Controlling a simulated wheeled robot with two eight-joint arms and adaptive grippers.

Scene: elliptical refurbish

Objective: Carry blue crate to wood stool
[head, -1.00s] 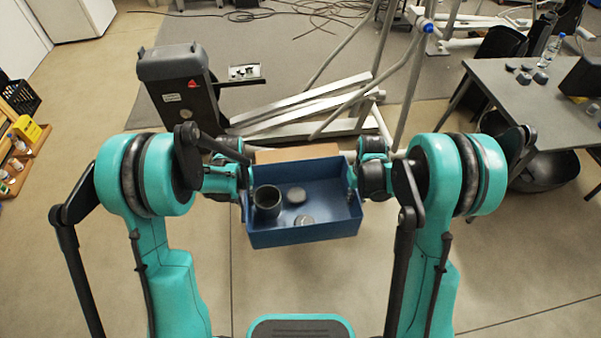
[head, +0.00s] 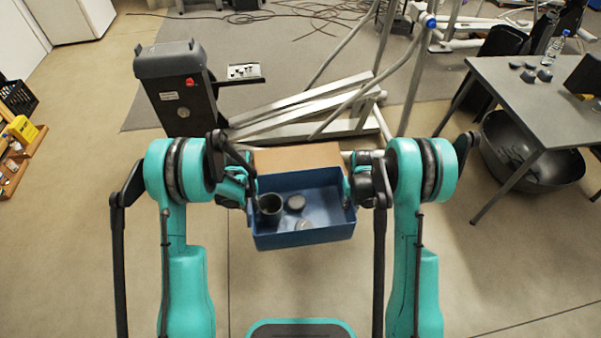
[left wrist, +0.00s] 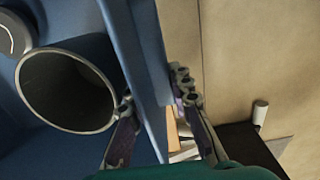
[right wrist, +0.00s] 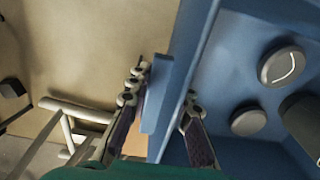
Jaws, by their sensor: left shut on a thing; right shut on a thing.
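The blue crate (head: 305,240) hangs between my two arms in the head view, above the floor. It holds a dark cup (head: 270,208) and some grey round pieces (head: 295,202). My left gripper (head: 250,190) is shut on its left wall; the left wrist view shows one finger inside and one outside that wall (left wrist: 140,60). My right gripper (head: 350,187) is shut on the right wall, which also shows in the right wrist view (right wrist: 180,80). A tan wooden top (head: 298,157), seemingly the wood stool, shows just beyond the crate, its front part hidden by it.
A dark grey machine (head: 180,85) with long metal bars (head: 310,105) lies beyond the stool. A grey table (head: 535,95) with a large black bowl (head: 535,160) under it stands at right.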

